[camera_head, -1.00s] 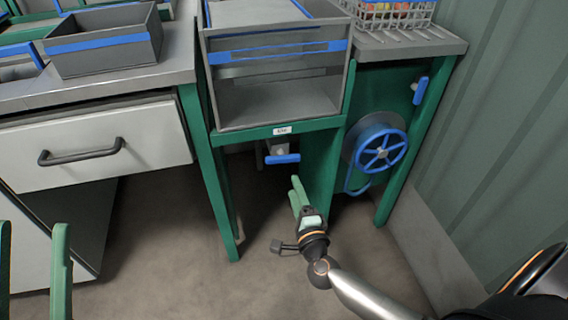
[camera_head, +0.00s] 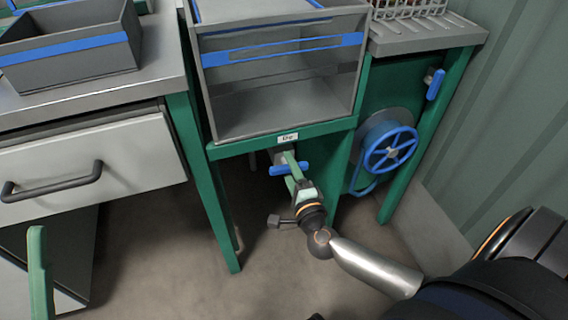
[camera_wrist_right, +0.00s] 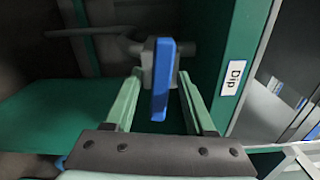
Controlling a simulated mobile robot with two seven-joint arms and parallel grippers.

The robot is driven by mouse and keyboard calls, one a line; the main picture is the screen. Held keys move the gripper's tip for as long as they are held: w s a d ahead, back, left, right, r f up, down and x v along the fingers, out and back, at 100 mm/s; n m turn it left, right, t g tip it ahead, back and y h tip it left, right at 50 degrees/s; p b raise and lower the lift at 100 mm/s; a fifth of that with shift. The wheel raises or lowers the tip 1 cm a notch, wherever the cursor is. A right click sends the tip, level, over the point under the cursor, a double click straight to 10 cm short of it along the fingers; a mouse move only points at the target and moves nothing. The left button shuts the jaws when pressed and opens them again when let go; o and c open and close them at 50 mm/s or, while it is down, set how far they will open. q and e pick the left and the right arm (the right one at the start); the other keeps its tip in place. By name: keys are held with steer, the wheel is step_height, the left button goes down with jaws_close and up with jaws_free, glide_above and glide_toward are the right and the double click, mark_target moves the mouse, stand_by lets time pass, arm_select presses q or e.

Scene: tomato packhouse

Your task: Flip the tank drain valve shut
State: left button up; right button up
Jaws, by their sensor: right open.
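The tank drain valve has a blue lever (camera_head: 279,170) on a grey body, under the grey dip tank (camera_head: 207,100) and its "Dip" label (camera_head: 288,137). In the head view the lever lies crosswise, roughly level. My right gripper (camera_head: 293,168) is at the valve, partly covering the lever. In the right wrist view the lever (camera_wrist_right: 160,82) stands between the open green fingers (camera_wrist_right: 160,77), with a gap on each side. One finger of my left gripper (camera_head: 38,262) shows at the lower left; its other finger is out of view.
A blue handwheel (camera_head: 390,150) is mounted on the green panel to the right, with a small blue handle (camera_head: 435,84) above it. A green frame leg (camera_head: 207,190) stands left of the valve. A white drawer (camera_head: 95,155) is further left. The floor below is clear.

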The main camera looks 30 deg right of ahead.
steer(key=shift+c, duration=0.2)
jaws_close()
stand_by(0.3)
